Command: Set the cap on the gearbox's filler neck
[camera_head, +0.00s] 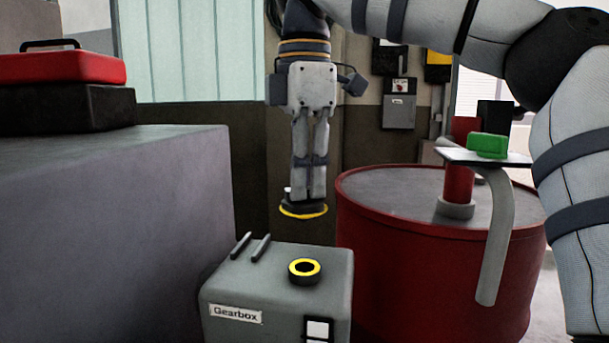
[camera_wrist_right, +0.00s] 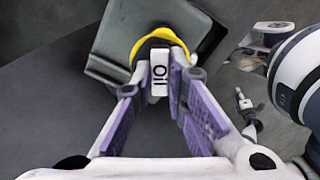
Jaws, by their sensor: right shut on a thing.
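The gearbox (camera_head: 280,285) is a grey box with a "Gearbox" label. Its filler neck (camera_head: 305,271) stands on top, a short black ring with a yellow rim and an open hole. My right gripper (camera_head: 307,194) points straight down and is shut on the cap (camera_head: 303,211), dark with a yellow rim. The cap hangs above the gearbox, apart from the neck. In the right wrist view the cap's white grip marked "oil" (camera_wrist_right: 160,80) sits between the fingers, with its yellow rim beyond. The neck is not visible there. My left gripper is not in view.
A red drum (camera_head: 430,270) with a pump (camera_head: 459,180) stands right of the gearbox; a green object (camera_head: 487,145) rests on a small plate there. A large grey block (camera_head: 110,230) with a red toolbox (camera_head: 62,68) stands left. Two short rods (camera_head: 250,246) rise from the gearbox top.

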